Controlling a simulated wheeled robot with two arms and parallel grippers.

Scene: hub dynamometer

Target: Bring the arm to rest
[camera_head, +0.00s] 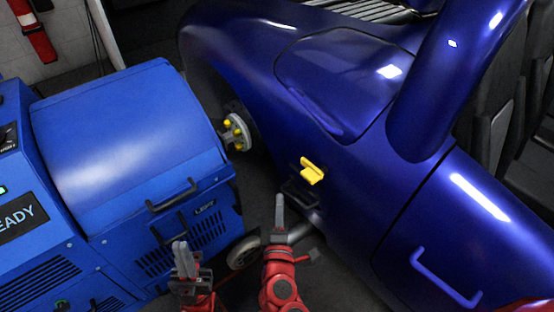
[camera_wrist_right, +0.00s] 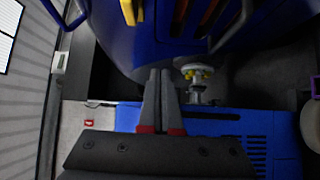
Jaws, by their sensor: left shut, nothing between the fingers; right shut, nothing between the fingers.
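My left gripper (camera_head: 181,246) is shut and empty, low in the head view in front of the blue machine's vented face. My right gripper (camera_head: 279,199) is shut and empty, to the right of it, in the gap between machine and car. Its closed fingers also show in the right wrist view (camera_wrist_right: 160,74). Neither gripper visibly holds anything. The wheel hub (camera_head: 236,132) with yellow nuts lies beyond the right gripper; it also shows in the wrist view (camera_wrist_right: 196,72). A yellow handle (camera_head: 312,171) sticks out of the car's side, up and right of the right gripper.
The blue dynamometer (camera_head: 130,130) with a dark handle and a "LEFT" label fills the left. The dark blue car (camera_head: 340,90) fills the right, with a blue door handle (camera_head: 445,280). A small wheel (camera_head: 243,253) stands near the floor between my arms. The gap is narrow.

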